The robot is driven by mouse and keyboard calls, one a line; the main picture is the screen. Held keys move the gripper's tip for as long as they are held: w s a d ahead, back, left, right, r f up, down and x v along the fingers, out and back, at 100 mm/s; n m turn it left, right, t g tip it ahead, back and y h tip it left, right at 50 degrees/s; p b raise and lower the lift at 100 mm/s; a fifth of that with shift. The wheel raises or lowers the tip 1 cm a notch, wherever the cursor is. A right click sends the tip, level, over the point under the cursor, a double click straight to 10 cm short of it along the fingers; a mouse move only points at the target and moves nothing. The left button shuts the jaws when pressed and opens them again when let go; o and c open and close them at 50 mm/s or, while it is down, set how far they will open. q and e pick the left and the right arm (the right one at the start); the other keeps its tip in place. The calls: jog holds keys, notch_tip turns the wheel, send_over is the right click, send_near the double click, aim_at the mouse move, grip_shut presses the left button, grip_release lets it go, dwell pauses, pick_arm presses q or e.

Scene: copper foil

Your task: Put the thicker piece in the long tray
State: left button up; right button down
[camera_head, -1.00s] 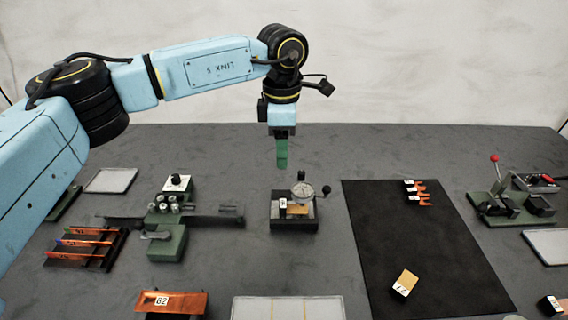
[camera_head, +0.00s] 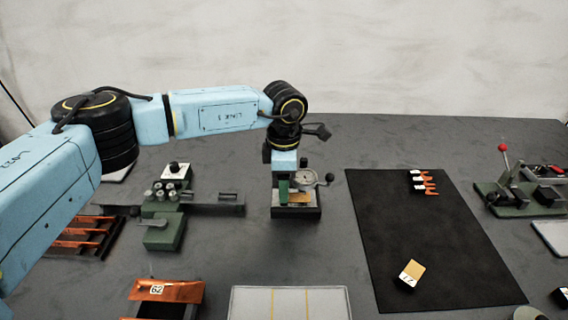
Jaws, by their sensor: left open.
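A small copper-gold piece (camera_head: 300,198) sits in the dial gauge (camera_head: 307,178), partly hidden by my left gripper. My left gripper (camera_head: 284,200) points down at the left side of the gauge, its green fingers close to the piece. It is open; whether it touches the piece cannot be told. A second gold piece (camera_head: 412,268) with a white number label lies on the black mat (camera_head: 440,235). Which piece is thicker cannot be told by eye. A pale grey tray (camera_head: 250,302) with yellow dividing lines lies at the front edge of view. My right gripper is not in view.
A green device with metal knobs (camera_head: 165,210) stands left of the gauge. An orange tray (camera_head: 180,291) labelled 62 is at front left, a dark rack with orange strips (camera_head: 85,238) behind it. Orange clips (camera_head: 424,183) lie on the mat. A green lever press (camera_head: 510,190) stands right.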

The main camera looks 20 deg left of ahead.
aim_at(274, 197)
pick_arm(q)
jog(key=shift+f, duration=1.15)
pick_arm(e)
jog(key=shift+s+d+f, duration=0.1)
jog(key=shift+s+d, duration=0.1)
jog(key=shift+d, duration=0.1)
pick_arm(q)
jog(key=c, duration=1)
jog(key=shift+r, duration=0.1)
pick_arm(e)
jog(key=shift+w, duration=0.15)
pick_arm(q)
jog(key=shift+a, duration=0.2)
jog(key=shift+s+a, duration=0.1)
jog(key=shift+a, duration=0.25)
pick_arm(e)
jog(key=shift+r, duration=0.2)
pick_arm(q)
jog(key=shift+s+a, duration=0.1)
jog(key=shift+a, duration=0.2)
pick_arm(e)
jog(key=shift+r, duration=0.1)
pick_arm(q)
jog(key=shift+s+a+p, duration=0.1)
jog(key=shift+a+p, duration=0.2)
